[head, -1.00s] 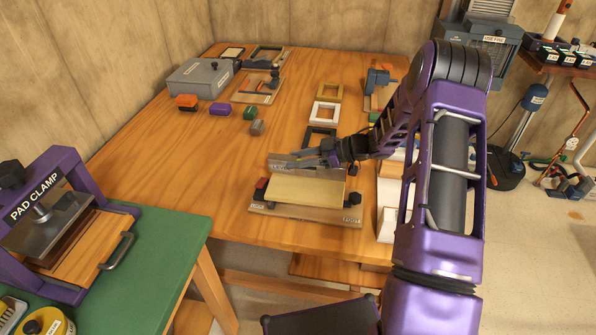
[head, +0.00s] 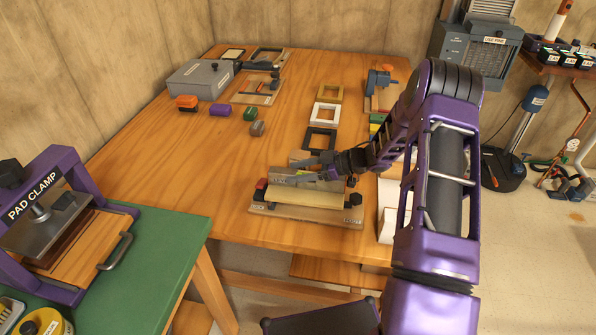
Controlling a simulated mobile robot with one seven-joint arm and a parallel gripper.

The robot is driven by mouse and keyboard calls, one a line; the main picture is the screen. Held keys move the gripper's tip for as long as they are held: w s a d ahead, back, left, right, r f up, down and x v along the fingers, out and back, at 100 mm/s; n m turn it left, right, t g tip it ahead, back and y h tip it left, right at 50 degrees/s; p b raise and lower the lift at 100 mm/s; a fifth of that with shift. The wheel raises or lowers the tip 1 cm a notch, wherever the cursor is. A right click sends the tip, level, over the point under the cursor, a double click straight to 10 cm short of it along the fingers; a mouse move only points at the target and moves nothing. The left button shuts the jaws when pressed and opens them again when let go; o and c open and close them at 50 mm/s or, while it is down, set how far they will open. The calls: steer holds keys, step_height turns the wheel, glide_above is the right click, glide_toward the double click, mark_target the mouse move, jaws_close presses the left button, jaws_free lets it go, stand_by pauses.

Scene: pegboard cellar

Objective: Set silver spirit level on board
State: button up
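The silver spirit level (head: 283,177) is a long grey bar lying lengthwise across the back part of the pale yellow board (head: 300,196). It hides part of that board. I cannot tell whether it touches the board or hangs just above it. The fingertips are small and partly merge with the bar.
A grey box (head: 200,77) and small coloured blocks stand at back left. The table's left middle is clear. A pad clamp (head: 62,222) stands on the green bench.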

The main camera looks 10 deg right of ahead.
steer(key=shift+r, duration=0.15)
steer(key=v, duration=0.8)
steer(key=p+v, duration=0.1)
steer(key=v, duration=0.3)
steer(key=shift+r, duration=0.4)
steer(key=shift+w, duration=0.1)
